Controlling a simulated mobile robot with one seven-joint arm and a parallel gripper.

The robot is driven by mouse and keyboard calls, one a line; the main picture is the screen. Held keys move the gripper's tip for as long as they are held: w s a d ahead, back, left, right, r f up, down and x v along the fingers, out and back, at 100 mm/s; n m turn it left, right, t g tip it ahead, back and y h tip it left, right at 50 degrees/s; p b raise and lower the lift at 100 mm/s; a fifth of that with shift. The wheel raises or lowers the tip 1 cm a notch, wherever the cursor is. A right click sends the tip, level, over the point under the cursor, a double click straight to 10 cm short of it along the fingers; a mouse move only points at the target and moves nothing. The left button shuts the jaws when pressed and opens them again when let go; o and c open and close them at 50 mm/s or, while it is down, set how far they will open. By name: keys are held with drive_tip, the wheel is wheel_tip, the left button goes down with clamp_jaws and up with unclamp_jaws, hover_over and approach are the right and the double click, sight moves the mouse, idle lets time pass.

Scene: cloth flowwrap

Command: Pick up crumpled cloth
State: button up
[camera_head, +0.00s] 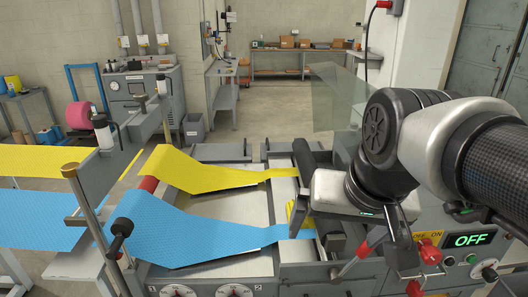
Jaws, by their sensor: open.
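A small bunched yellow piece of cloth (296,212) shows just left of the gripper, at the end of the blue cloth strip (200,232). Its right side is hidden behind the gripper. Whether this is the whole crumpled cloth, I cannot tell. A yellow cloth strip (195,172) runs across the machine bed behind the blue one and ends near a dark roller (305,158).
A control panel with a green OFF display (468,240) and red knobs (430,252) stands right of the gripper. A clear guard panel (338,97) rises behind it. Dials (235,291) line the front. A post with a black knob (122,228) stands at left.

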drive_tip(key=w+f+m+g, duration=0.2)
drive_tip(key=w+m+g, duration=0.2)
drive_tip(key=w+m, duration=1.2)
drive_tip(key=shift+g, duration=0.5)
drive_tip(key=w+f, duration=1)
drive_tip(key=shift+d+f, duration=0.15)
drive_tip(key=shift+f, duration=0.1)
drive_tip(key=shift+w+f, duration=0.2)
drive_tip(key=shift+f, duration=1.2)
drive_tip(key=shift+w+f, duration=0.2)
drive_tip(key=shift+f, duration=1.15)
drive_tip(key=c, duration=1.1)
drive_tip(key=shift+r, duration=0.1)
